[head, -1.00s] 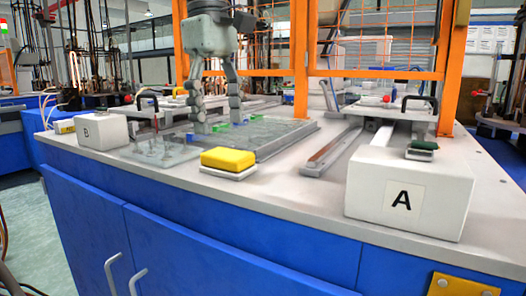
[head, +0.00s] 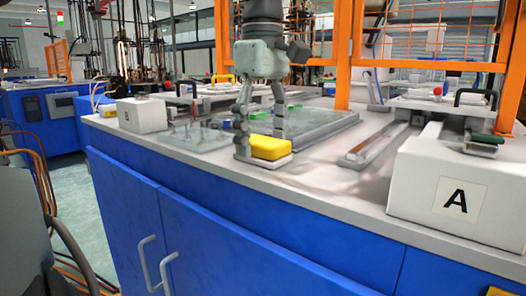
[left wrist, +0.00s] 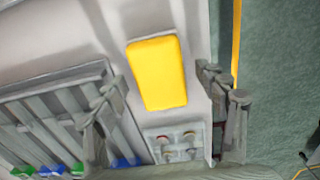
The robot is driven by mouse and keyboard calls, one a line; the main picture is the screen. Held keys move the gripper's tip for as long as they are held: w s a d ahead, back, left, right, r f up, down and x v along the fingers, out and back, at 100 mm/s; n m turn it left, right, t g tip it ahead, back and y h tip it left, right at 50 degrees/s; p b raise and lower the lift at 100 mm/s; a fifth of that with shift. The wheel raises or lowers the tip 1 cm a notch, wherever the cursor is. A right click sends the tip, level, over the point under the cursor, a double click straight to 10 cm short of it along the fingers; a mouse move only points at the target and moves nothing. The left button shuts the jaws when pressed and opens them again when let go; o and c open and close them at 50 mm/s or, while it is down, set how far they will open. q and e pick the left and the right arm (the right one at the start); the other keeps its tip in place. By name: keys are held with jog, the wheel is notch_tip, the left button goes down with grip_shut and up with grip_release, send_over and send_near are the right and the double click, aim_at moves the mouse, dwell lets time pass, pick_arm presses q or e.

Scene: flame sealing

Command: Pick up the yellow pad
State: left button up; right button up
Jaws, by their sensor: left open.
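The yellow pad (head: 271,148) lies flat on a thin white base near the front edge of the table. It also shows in the left wrist view (left wrist: 158,74), as a yellow block between the two finger lines and a little beyond the fingertips. My left gripper (head: 261,132) points down at the pad with its fingers spread and nothing held. In the head view one finger is in front of the pad's left end, and the other is behind the pad. Contact with the pad cannot be told. My right gripper is not in view.
A white block marked A (head: 452,200) stands at the right, and a white block marked B (head: 141,115) at the left. A clear plate with small pegs (head: 192,137) lies left of the pad. A grey tray (head: 325,126) with green and blue pieces is behind it.

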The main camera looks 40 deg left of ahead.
aim_at(261, 140)
pick_arm(q)
jog(key=c, duration=1.4)
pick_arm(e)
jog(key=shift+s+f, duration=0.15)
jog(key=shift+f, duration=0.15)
pick_arm(q)
jog(key=shift+r, duration=0.15)
jog(key=shift+r, duration=0.3)
jog(key=r, duration=0.3)
jog(key=shift+s+a+r+p, duration=0.1)
jog(key=shift+s+r+p, duration=0.1)
jog(key=shift+r+p, duration=0.15)
jog(key=s+a+r, duration=0.5)
jog(key=s+r, duration=0.1)
jog(key=s, duration=0.4)
jog(key=shift+r, duration=0.2)
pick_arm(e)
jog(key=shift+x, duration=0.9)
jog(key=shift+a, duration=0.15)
